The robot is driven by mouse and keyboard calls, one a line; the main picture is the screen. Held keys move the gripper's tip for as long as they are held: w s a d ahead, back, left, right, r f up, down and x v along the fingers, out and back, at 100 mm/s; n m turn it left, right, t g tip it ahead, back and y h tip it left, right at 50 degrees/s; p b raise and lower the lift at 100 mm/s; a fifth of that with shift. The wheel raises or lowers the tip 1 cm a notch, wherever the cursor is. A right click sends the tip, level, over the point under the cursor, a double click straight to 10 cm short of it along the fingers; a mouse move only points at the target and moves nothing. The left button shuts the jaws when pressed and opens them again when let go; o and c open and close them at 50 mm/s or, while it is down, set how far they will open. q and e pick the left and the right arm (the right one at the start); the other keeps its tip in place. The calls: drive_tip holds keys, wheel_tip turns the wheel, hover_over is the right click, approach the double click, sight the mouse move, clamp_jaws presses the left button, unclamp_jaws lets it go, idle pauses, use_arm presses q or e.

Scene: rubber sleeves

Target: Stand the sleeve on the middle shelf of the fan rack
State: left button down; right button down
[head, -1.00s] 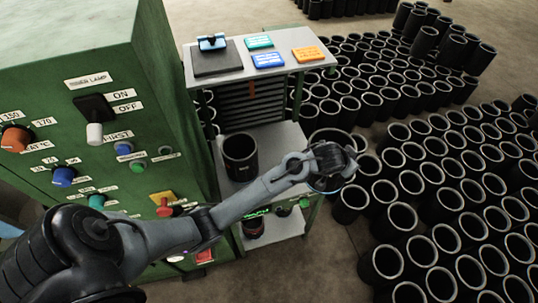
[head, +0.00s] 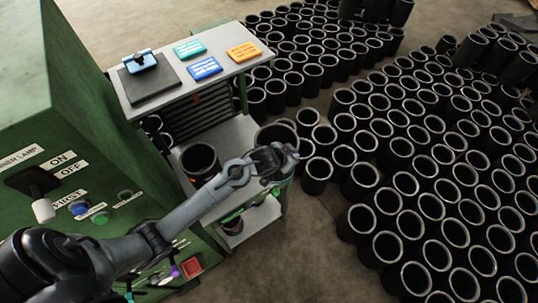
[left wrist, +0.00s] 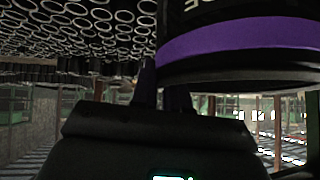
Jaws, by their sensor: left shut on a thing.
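My left gripper (head: 276,160) is shut on a black rubber sleeve (head: 277,134), whose open top shows behind the fingers in the head view. In the left wrist view the held sleeve (left wrist: 240,45) has a purple band and part of a pale label. It appears upright, at the right side of the fan rack's middle shelf (head: 232,133). Whether it touches the shelf cannot be told. Another black sleeve (head: 200,160) stands on the left of that shelf. My right gripper is not in view.
The rack's top (head: 215,62) holds a dark pad with a blue-and-white device and several coloured cards. The lower shelf (head: 262,217) holds another sleeve. A green control cabinet (head: 90,110) adjoins the rack on the left. Many black sleeves (head: 400,215) crowd the floor at right.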

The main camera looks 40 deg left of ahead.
use_arm(q)
drive_tip(key=a+f+p, duration=0.1)
drive_tip(key=a+f, duration=0.6)
drive_tip(key=f, duration=0.1)
drive_tip(key=shift+s+a+f, duration=0.2)
drive_tip(key=shift+a, duration=0.2)
drive_tip(key=c, duration=1.6)
unclamp_jaws()
drive_tip(key=shift+s+f, duration=0.1)
drive_tip(key=shift+f, duration=0.15)
drive_tip(key=o, duration=0.5)
drive_tip(key=shift+r, duration=0.2)
